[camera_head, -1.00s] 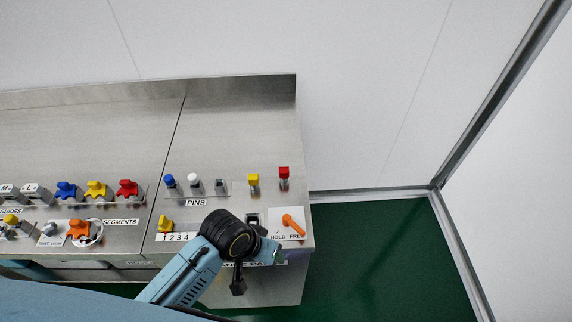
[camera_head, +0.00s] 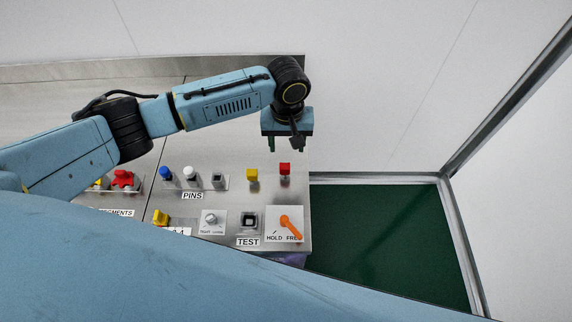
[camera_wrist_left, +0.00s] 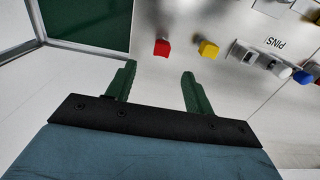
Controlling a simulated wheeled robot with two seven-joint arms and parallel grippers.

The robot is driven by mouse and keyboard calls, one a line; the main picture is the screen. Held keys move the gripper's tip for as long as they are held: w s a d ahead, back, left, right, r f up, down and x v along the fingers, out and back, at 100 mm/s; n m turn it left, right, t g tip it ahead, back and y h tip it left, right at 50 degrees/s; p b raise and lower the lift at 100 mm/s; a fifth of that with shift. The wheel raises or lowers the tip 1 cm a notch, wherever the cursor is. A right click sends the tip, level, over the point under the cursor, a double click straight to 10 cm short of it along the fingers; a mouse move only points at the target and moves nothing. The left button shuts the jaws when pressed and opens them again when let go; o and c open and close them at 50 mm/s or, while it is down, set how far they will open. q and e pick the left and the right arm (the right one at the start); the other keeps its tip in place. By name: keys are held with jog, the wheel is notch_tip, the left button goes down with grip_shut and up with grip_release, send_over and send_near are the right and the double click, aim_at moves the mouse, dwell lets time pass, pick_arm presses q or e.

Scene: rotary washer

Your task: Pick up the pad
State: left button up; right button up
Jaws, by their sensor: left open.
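No object is labelled as the pad, and I cannot tell which one it is. A red block (camera_head: 285,169) and a yellow block (camera_head: 252,175) stand on short posts at the right end of the steel bench. My left gripper (camera_head: 286,146) is above the bench, just behind the red block in the head view, open and empty. In the left wrist view, its fingertips (camera_wrist_left: 158,70) point toward the red block (camera_wrist_left: 161,47), which lies beyond the gap. The yellow block (camera_wrist_left: 208,48) is to the right there. My right gripper is not in view.
Pins (camera_head: 190,175) stand left of the yellow block. In front are a yellow knob (camera_head: 161,217), a black square TEST fixture (camera_head: 249,221) and an orange HOLD/FREE lever (camera_head: 291,226). A steel backsplash edges the bench's rear. Green floor (camera_head: 375,230) is clear to the right.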

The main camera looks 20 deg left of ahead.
aim_at(285, 166)
pick_arm(q)
notch_tip(285, 166, down, 6)
jog(key=shift+s+f, duration=0.1)
jog(key=shift+f, duration=0.15)
jog(key=shift+w+a+f, duration=0.1)
jog(key=shift+a+f, duration=0.1)
jog(key=shift+f, duration=1.15)
jog(key=shift+w+a+f, duration=0.1)
jog(key=shift+a+f, duration=0.05)
jog(key=shift+f, duration=1.15)
jog(key=c, duration=1.1)
